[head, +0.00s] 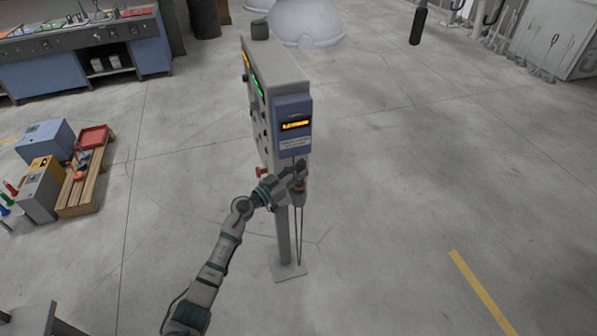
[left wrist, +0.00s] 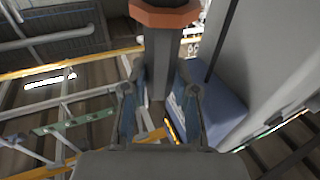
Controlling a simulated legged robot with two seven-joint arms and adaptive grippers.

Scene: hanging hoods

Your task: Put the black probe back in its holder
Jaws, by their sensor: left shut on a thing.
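My left gripper (head: 297,174) is at the front of the grey instrument post, just below its blue display unit (head: 292,120). In the left wrist view its two fingers (left wrist: 160,75) are shut on either side of a dark grey cylinder (left wrist: 165,48) with an orange collar (left wrist: 165,14); this looks like the probe. In the head view the orange collar (head: 300,188) shows just under the gripper, and a thin dark cable hangs below it. I cannot make out the holder clearly, nor whether the probe touches it. My right gripper is not in view.
The post stands on a small floor plate (head: 289,272). A red knob (head: 261,171) sticks out at its left side. A wooden pallet (head: 86,178) with coloured boxes is at the left, and a blue console (head: 85,55) behind.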

